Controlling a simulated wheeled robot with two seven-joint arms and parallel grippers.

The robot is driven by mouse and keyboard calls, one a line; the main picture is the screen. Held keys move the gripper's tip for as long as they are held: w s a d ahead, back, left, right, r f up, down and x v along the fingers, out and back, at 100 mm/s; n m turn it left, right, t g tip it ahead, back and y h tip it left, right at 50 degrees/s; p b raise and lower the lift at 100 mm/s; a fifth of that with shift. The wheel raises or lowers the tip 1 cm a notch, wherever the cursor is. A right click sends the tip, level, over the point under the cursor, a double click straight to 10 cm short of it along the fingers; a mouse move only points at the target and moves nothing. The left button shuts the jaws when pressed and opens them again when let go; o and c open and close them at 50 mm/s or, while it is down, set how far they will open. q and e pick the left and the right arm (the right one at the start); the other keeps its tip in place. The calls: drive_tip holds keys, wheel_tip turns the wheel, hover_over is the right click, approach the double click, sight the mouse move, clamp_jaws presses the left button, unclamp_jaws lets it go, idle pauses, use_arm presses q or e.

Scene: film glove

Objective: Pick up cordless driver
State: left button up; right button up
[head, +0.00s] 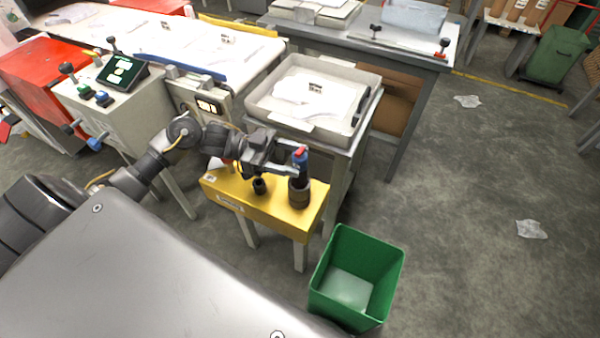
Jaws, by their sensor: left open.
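A cordless driver (300,166) with a blue body and a red top stands upright in a dark round holder (299,193) on a yellow stand (229,191). My left gripper (292,162) reaches in from the left at the driver's height. Its jaws are open, with the fingers at the driver; I cannot tell whether they touch it. The driver's lower end is hidden in the holder. My right gripper is out of view.
A smaller dark holder (259,186) sits on the same stand. A green bin (377,258) stands in front on the floor. A grey tray (357,82) with white film is behind. A machine with a control panel (122,72) is at left. The floor at right is mostly clear.

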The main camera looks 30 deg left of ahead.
use_arm(q)
drive_tip(key=shift+x, duration=1.15)
drive_tip(key=c, duration=1.1)
